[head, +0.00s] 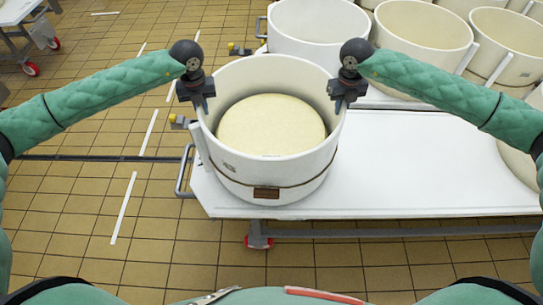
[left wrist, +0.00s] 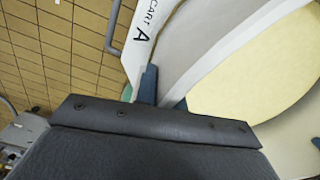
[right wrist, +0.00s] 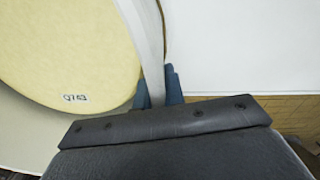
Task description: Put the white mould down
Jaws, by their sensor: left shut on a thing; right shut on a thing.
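The white mould (head: 265,178) is a round, open tub with a cord around it and a small brown tag at its front. A pale yellow cheese (head: 270,125) lies inside. The mould is over the left end of the white cart top (head: 420,160); I cannot tell whether it touches it. My left gripper (head: 204,104) is shut on the mould's left rim, which also shows in the left wrist view (left wrist: 178,75). My right gripper (head: 339,104) is shut on its right rim, which also shows in the right wrist view (right wrist: 152,60).
Several other white moulds (head: 422,28) stand in rows at the back and right. A grey handle (head: 184,172) is at the cart's left end. Another cart (head: 28,28) stands far left on the tiled floor.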

